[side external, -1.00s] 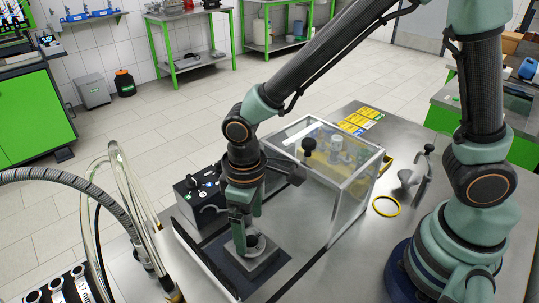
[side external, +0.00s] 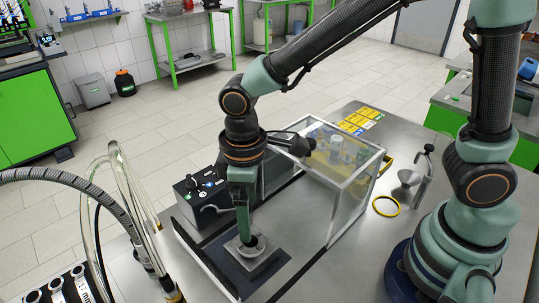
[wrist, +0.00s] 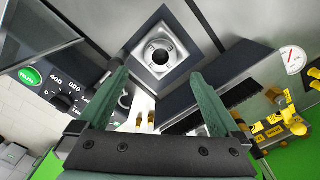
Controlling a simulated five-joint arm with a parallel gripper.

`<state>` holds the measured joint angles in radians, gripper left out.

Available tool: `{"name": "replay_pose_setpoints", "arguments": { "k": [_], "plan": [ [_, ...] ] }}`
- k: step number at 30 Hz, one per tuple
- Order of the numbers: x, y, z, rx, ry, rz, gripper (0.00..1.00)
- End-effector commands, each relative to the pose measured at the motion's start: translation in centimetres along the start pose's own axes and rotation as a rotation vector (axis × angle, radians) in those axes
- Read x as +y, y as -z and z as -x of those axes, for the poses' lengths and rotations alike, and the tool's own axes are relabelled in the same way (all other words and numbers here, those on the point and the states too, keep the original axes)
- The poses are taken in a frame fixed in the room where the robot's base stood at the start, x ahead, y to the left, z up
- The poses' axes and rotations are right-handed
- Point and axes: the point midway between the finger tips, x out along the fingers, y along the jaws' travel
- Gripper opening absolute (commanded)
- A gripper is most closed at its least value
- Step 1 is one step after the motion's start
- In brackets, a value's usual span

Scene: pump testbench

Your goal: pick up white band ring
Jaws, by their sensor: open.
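A pale round ring-like part (wrist: 160,52) with a dark centre sits in a square metal block (wrist: 141,47) in the wrist view. The block also shows in the side view (side external: 262,262). I cannot tell for sure that this part is the white band ring. My gripper (wrist: 160,73) is open and empty, its two green fingers spread to either side below the block in the wrist view. In the side view my gripper (side external: 243,238) points down at the block, its tips close to the round part. Touch cannot be told.
A clear-walled box (side external: 345,195) stands right of the block. A black control box (side external: 202,198) stands left of it. A yellow ring (side external: 386,206) lies on the metal table, which has bare room around that ring. Hoses (side external: 125,205) rise at the left.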

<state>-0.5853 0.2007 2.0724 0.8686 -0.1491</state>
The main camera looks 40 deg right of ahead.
Motion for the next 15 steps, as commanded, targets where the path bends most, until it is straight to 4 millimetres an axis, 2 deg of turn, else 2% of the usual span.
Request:
{"name": "replay_pose_setpoints", "arguments": {
  "k": [3, 9, 11, 15],
  "plan": [
    [0.1, 0.0, 2.0, 0.005, -0.001, 0.198, 1.00],
    [0.2, -0.3, 3.8, 0.002, -0.001, 0.416, 1.00],
    [0.2, -0.3, 3.6, -0.001, 0.000, 0.440, 1.00],
    [0.2, -0.5, 1.6, -0.006, 0.002, 0.449, 1.00]
  ]
}}
